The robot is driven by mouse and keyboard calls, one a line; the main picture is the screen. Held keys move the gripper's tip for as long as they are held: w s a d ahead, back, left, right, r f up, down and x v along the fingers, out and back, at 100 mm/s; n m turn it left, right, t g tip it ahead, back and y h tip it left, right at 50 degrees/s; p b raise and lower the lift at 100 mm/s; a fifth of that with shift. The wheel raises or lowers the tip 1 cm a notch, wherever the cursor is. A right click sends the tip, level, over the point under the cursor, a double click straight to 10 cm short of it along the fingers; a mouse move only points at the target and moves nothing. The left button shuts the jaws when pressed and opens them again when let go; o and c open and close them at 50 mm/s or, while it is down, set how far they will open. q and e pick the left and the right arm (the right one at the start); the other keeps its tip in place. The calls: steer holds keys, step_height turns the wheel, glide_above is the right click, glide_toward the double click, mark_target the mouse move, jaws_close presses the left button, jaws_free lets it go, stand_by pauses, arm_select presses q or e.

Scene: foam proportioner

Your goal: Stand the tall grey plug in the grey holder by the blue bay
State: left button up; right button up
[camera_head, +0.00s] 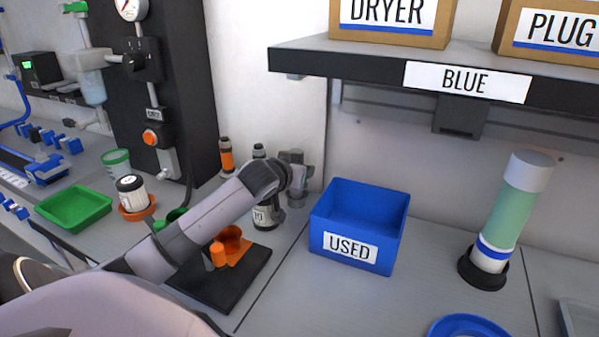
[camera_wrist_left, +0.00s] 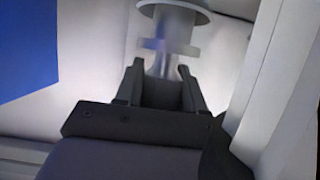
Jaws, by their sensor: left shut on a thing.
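My left gripper (camera_head: 293,172) reaches in from the left to the back wall, left of the blue bin. In the left wrist view my left gripper (camera_wrist_left: 160,78) is shut on the stem of a grey plug (camera_wrist_left: 168,48), which has a wide round disc at the far end. In the head view a small grey piece (camera_head: 297,194) shows just below the gripper. I cannot tell whether it is the plug or the grey holder, nor whether the plug touches anything beneath. My right gripper is not in view.
The blue bin (camera_head: 331,214) marked USED stands right of my gripper. A dark bottle (camera_head: 264,215) stands close on its left. A green column (camera_head: 512,215) stands in a black ring. The BLUE shelf (camera_head: 300,61) overhangs at the back right.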

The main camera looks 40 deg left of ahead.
arm_select(q)
steer(key=shift+f, duration=0.5)
steer(key=shift+f, duration=0.1)
steer(key=o, duration=1.1)
steer(key=shift+r, duration=0.5)
steer(key=v, duration=1.2)
steer(key=shift+s+r, duration=0.1)
steer(key=shift+r, duration=0.05)
